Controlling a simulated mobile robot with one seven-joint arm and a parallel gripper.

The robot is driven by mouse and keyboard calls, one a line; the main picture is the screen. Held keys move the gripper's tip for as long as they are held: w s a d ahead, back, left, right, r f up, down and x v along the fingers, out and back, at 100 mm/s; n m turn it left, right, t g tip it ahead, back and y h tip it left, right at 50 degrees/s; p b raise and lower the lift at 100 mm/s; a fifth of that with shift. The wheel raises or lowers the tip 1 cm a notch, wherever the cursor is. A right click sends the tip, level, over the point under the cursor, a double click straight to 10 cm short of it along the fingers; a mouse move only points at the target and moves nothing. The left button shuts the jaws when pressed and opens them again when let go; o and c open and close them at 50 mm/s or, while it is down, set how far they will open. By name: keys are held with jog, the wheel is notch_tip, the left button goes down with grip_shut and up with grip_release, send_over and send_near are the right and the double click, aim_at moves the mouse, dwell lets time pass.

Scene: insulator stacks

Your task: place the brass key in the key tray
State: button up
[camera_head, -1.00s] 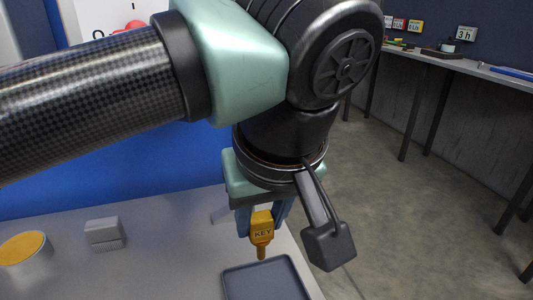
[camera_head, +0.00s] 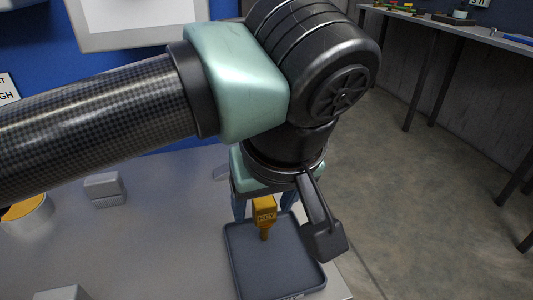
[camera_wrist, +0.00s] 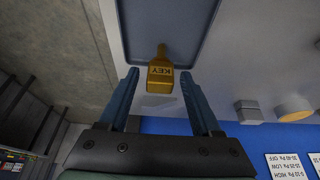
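The brass key (camera_head: 264,212), a yellow block-like head marked KEY with a short shaft, is upright with its shaft down over the dark grey key tray (camera_head: 240,270). In the wrist view the key (camera_wrist: 160,78) shows between the fingers with a gap on each side, its shaft toward the tray (camera_wrist: 133,30). My gripper (camera_head: 264,207) is open around the key head; its blue fingers also show in the wrist view (camera_wrist: 160,75). Whether the shaft tip touches the tray floor is hard to tell.
The grey table (camera_head: 150,240) holds a small grey block (camera_head: 104,188) and a yellow-topped white cylinder (camera_head: 28,213) at the left. Another grey block (camera_head: 62,294) is at the bottom edge. The tray lies near the table's right edge, with floor beyond.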

jog(key=p+v, duration=0.4)
jog(key=v, duration=0.8)
jog(key=shift+r, duration=0.2)
